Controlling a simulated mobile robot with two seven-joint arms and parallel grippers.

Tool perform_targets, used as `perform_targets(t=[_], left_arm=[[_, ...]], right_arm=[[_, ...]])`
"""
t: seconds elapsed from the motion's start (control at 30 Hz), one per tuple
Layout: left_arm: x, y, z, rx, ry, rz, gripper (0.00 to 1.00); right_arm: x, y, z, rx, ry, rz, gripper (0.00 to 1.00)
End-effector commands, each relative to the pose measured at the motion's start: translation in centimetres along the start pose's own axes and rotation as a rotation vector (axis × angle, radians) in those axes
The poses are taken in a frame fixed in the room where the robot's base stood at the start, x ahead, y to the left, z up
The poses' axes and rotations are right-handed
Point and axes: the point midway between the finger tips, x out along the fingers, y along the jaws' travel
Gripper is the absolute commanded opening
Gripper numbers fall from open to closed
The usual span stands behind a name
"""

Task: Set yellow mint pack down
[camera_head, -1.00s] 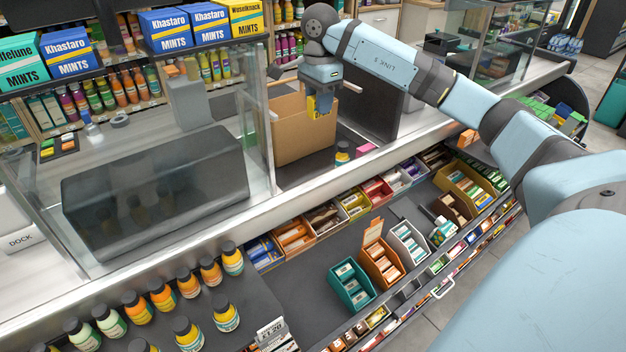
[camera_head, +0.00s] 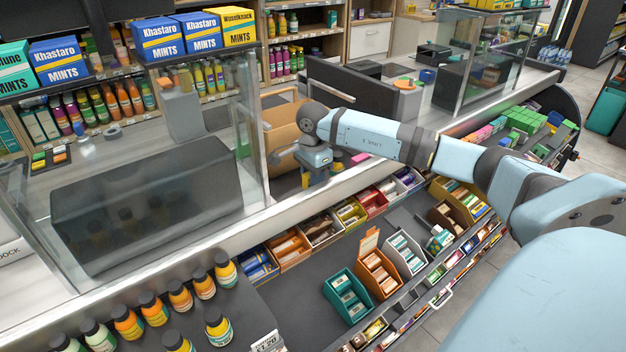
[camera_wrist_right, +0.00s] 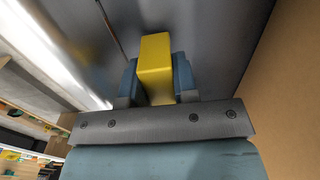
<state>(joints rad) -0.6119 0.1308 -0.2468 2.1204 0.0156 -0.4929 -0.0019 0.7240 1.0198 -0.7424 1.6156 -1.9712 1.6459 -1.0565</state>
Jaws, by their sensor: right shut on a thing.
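In the wrist view, a yellow pack (camera_wrist_right: 155,68) is clamped between the two blue-grey fingers of my right gripper (camera_wrist_right: 155,80). No print shows on the side turned to the camera. The dark grey counter surface (camera_wrist_right: 222,50) lies beyond the pack; I cannot tell whether the pack touches it. In the head view, my right gripper (camera_head: 314,179) points down at the near side of the open cardboard box (camera_head: 284,125). A bit of the yellow pack (camera_head: 305,180) shows beside the fingers. My left gripper is not in view.
The cardboard box wall (camera_wrist_right: 290,90) is close on the right in the wrist view. A pink item (camera_head: 360,157) lies right of the gripper. A glass panel stands to the left. Mint boxes (camera_head: 193,35) line the top shelf. Candy trays (camera_head: 323,224) lie below the counter edge.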

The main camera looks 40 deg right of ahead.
Motion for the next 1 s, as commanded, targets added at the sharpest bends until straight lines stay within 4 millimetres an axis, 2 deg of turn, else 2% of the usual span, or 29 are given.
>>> perform_targets(t=[0.07, 0.4, 0.43, 0.53, 0.83, 1.0], left_arm=[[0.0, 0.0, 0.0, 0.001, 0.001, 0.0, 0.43], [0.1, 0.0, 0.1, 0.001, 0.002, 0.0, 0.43], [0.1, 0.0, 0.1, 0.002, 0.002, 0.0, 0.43], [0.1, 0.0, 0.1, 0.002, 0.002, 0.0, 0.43], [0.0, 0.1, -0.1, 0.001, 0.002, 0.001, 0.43], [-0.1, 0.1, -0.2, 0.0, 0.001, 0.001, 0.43]], right_arm=[[0.8, 0.0, 0.0, 0.001, 0.001, 0.0, 0.04], [1.1, 0.0, -0.1, 0.0, 0.001, -0.001, 0.04], [1.1, 0.0, -0.1, 0.001, 0.001, -0.001, 0.29], [1.1, 0.0, -0.1, 0.0, 0.001, -0.001, 0.52], [0.9, 0.0, -0.1, 0.0, 0.001, -0.001, 0.53], [-0.9, -0.1, -0.1, 0.0, 0.0, -0.004, 0.53]])
